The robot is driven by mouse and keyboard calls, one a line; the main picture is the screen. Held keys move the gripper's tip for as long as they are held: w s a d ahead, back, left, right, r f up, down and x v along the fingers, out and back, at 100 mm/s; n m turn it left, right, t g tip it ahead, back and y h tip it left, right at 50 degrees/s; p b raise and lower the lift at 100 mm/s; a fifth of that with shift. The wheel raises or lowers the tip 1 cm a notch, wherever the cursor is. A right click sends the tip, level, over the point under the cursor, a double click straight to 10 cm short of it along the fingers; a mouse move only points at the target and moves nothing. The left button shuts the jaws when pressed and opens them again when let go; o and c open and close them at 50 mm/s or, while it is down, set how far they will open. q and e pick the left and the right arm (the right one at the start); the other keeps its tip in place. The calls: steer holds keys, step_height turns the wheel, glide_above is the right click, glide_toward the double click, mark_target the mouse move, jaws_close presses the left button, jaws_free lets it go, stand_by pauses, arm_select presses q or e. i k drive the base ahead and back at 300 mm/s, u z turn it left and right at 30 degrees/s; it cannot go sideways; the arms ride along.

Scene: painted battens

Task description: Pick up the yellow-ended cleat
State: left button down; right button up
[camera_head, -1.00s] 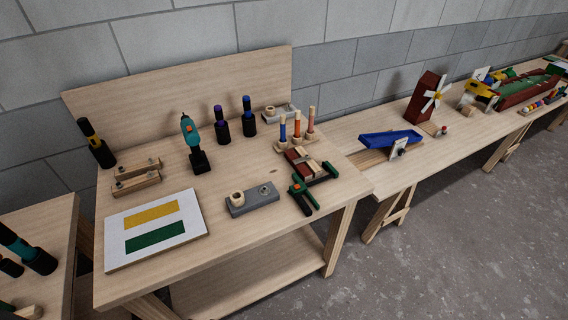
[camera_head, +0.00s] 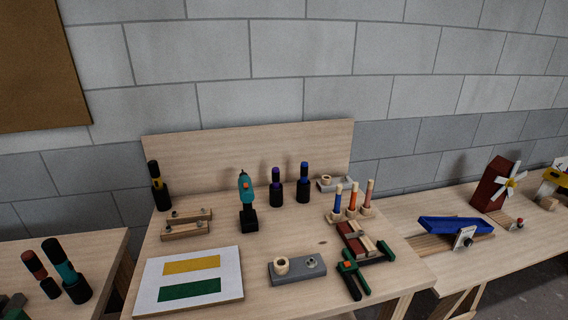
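Two wooden battens with small dark knobs lie one behind the other at the left of the workbench. The nearer batten (camera_head: 187,231) and the farther batten (camera_head: 192,215) look plain wood, and I cannot make out a yellow end on either. A white board (camera_head: 232,275) with a yellow rectangle (camera_head: 192,265) and a green rectangle (camera_head: 189,290) lies in front of them. Dark red and pale wooden pieces (camera_head: 356,238) lie by a green clamp (camera_head: 352,275) at the right. No yellow-ended cleat can be told for certain. Neither gripper is in view.
A teal drill (camera_head: 247,200) and dark bottles (camera_head: 276,188) stand along the back panel (camera_head: 240,150). A grey block (camera_head: 297,269) lies near the front; a peg rack (camera_head: 352,205) stands at right. Neighbouring tables hold a blue tray (camera_head: 455,226) and dark bottles (camera_head: 66,272).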

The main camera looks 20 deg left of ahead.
mark_target(192, 215)
steer(key=u, duration=1.55)
steer(key=i, duration=0.35)
steer(key=z, duration=0.85)
